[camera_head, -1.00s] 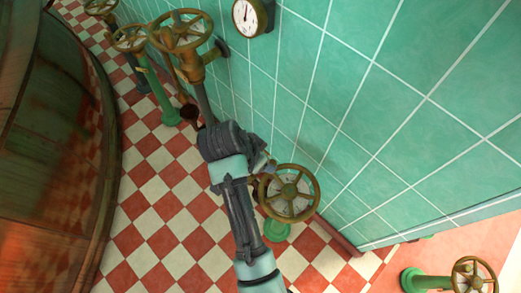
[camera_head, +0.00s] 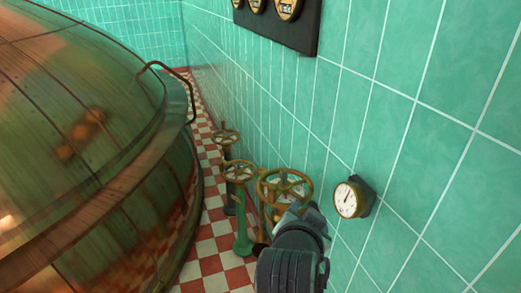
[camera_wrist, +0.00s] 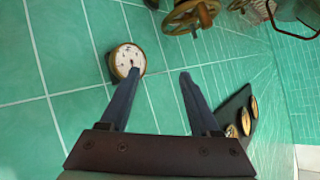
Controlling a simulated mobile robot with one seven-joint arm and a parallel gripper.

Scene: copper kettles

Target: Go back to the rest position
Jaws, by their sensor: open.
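My gripper (camera_wrist: 158,85) is open and empty in the wrist view, its two dark fingers apart in front of the green tiled wall. The tip of the left finger overlaps a round white gauge (camera_wrist: 127,61) in that picture; I cannot tell the distance between them. In the head view my arm rises from the bottom edge, and its end is beside the brass valve wheel (camera_head: 284,188), left of the wall gauge (camera_head: 349,199). The fingers are hidden in the head view.
A large copper kettle (camera_head: 90,140) with a curved handrail fills the left. More valve wheels on posts (camera_head: 238,171) stand along the wall. A dark gauge panel (camera_head: 290,22) hangs above. A narrow strip of checkered floor (camera_head: 205,245) lies between kettle and valves.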

